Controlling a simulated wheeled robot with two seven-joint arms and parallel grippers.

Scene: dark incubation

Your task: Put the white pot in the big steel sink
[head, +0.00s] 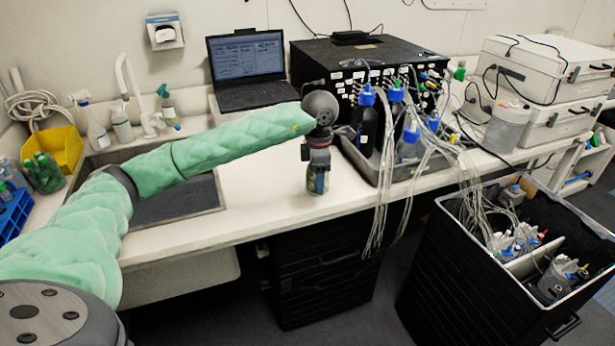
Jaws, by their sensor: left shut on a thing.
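My left gripper (317,168) points down over the front part of the white counter, right of the sink. It is shut on a small jar (317,184) with greenish-brown sides. The jar is upright at the counter; I cannot tell whether its base touches the surface. Its top is hidden by the fingers, and I cannot tell whether it is the white pot. The sink (180,203) is a dark grey basin set in the counter at left, partly hidden behind my green-sleeved left arm. My right gripper is not in view.
A laptop (248,65) stands behind. A tray with blue-capped bottles (367,122) and hanging tubes is close right of the gripper. Spray bottles (95,128) and a white tap (135,90) stand behind the sink. A yellow bin (58,148) is at left. Counter between sink and jar is clear.

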